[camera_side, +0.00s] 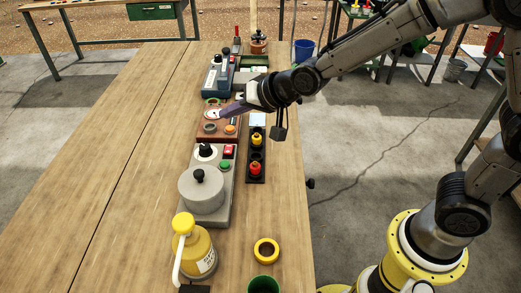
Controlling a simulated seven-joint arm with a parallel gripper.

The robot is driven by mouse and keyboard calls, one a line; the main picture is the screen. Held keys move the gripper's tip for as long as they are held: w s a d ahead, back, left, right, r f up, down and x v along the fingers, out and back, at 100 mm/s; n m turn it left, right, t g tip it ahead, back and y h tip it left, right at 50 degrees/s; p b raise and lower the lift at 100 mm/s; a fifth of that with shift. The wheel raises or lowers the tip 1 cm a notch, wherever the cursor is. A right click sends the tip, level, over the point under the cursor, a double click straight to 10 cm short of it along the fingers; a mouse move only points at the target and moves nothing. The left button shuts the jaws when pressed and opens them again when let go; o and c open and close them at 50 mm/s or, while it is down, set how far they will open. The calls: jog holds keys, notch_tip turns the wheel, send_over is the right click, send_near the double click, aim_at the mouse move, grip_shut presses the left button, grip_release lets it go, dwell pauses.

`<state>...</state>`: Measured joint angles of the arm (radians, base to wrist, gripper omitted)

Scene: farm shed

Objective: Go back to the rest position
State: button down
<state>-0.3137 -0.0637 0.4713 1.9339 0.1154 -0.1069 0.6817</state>
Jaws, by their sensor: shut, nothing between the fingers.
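My gripper (226,112) is at the end of my arm, which reaches in from the right over the wooden table (110,170). Its fingers are shut and hold nothing that I can see. The fingertips are over or close to a reddish-brown board (220,133) with small round parts on it. I cannot tell whether they touch it.
Near the gripper are a blue-grey device (213,82), a grey unit with a lidded pot (202,190), and a black rack with yellow and red pieces (256,168). A yellow pump bottle (195,250) and yellow ring (266,251) stand in front. The table's left side is clear.

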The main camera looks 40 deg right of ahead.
jog(key=s+d+r+t+h, duration=0.1)
jog(key=s+d+r+h, duration=0.1)
jog(key=s+d+r, duration=0.95)
jog(key=s+d+f+n+g, duration=0.1)
jog(key=s+f+n+g, duration=0.1)
jog(key=s, duration=0.7)
jog(key=s+d+f+n+g+h, duration=0.1)
jog(key=s+f, duration=0.4)
jog(key=s, duration=0.5)
jog(key=d+n+g, duration=0.1)
jog(key=n+g, duration=0.1)
jog(key=shift+d+n, duration=0.2)
jog(key=shift+n, duration=0.1)
